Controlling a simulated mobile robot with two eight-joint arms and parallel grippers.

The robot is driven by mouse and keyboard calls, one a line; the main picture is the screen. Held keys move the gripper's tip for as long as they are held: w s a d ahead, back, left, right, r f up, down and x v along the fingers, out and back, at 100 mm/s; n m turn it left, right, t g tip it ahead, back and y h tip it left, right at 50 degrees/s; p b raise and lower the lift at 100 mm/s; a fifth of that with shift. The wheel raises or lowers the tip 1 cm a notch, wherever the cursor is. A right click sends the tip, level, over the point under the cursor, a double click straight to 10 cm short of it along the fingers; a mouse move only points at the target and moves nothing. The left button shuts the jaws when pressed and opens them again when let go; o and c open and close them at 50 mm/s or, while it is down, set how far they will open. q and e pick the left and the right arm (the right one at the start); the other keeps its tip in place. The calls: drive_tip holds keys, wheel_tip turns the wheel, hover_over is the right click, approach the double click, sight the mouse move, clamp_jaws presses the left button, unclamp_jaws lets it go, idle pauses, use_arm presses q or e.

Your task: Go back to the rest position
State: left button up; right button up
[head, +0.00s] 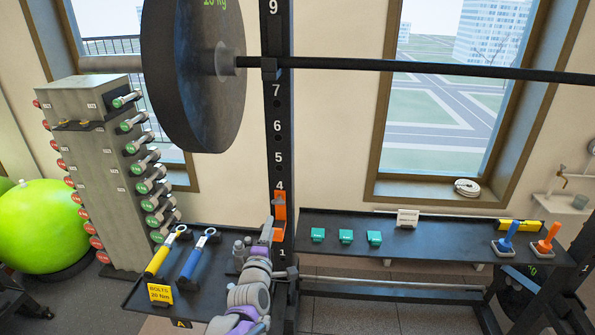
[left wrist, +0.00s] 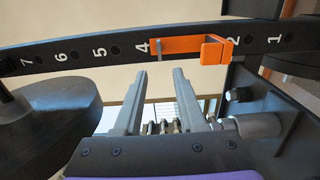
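My left gripper (head: 268,228) stands in front of the black numbered rack upright (head: 279,128), above the right end of the left black shelf. In the left wrist view its two grey fingers (left wrist: 156,82) are apart with nothing held between them. An orange hook (head: 280,215) sits on the upright just below number 4. In the left wrist view the orange hook (left wrist: 195,50) lies beyond the fingertips, and I see no contact. My right gripper is in neither view.
A loaded barbell (head: 430,69) crosses above. The left shelf (head: 212,298) holds a yellow and a blue wrench (head: 190,262) and small grey cylinders (head: 240,250). The right shelf (head: 430,245) holds teal blocks (head: 346,236) and two joystick-like items. A dumbbell tower (head: 100,170) stands left.

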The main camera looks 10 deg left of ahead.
use_arm(q)
drive_tip(key=s+f+m+g, duration=0.3)
drive_tip(key=s+m, duration=0.3)
drive_tip(key=s, duration=0.6)
drive_tip(key=s+a+f+m+g, duration=0.1)
drive_tip(key=s+f+m+g, duration=0.3)
drive_tip(key=s, duration=0.8)
drive_tip(key=s+a+f+m+g, duration=0.1)
drive_tip(key=s+f+m+g, duration=0.2)
drive_tip(key=s+m+g, duration=0.2)
drive_tip(key=s+m, duration=0.3)
drive_tip(key=s, duration=0.4)
drive_tip(key=shift+s+a+f+g, duration=0.25)
drive_tip(key=shift+f+g, duration=0.05)
drive_tip(key=shift+f, duration=0.05)
